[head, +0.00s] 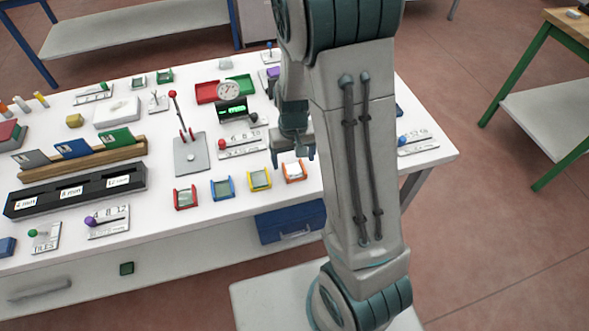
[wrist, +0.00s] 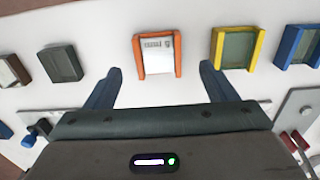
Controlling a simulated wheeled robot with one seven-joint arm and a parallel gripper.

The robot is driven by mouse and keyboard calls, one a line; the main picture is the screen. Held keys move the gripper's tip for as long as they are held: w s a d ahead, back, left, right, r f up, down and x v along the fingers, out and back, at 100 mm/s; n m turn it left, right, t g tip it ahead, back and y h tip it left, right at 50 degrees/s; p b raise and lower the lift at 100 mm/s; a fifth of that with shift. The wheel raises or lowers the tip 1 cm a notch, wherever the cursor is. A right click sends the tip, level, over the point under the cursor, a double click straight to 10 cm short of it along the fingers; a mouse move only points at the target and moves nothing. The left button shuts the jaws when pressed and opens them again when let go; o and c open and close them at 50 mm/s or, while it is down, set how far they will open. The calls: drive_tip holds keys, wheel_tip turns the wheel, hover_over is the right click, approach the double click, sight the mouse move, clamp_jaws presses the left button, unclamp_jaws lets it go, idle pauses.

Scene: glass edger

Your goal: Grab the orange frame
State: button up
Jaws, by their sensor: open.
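The orange frame (head: 294,171) stands on the white table near its front edge, at the right end of a row of small coloured frames. It holds a pale insert. In the wrist view the orange frame (wrist: 138,58) shows a white label with dark print and lies ahead of my gripper, a little left of the middle between the fingers. My gripper (wrist: 160,78) is open and empty, its two blue fingers spread apart. In the head view my gripper (head: 292,150) hangs above the table just behind the orange frame, partly hidden by my arm.
The yellow frame (wrist: 256,35) stands close beside the orange one, with a blue frame (head: 222,188) and a red frame (head: 186,197) further along. A slider plate (head: 240,146) and a lever plate (head: 190,155) lie behind the row. A dark frame (wrist: 62,62) is on the other side.

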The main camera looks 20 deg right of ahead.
sight(294, 171)
drive_tip(key=shift+d+f, duration=0.1)
drive_tip(key=shift+f, duration=1.75)
drive_tip(key=c, duration=1.1)
drive_tip(key=shift+r, duration=0.15)
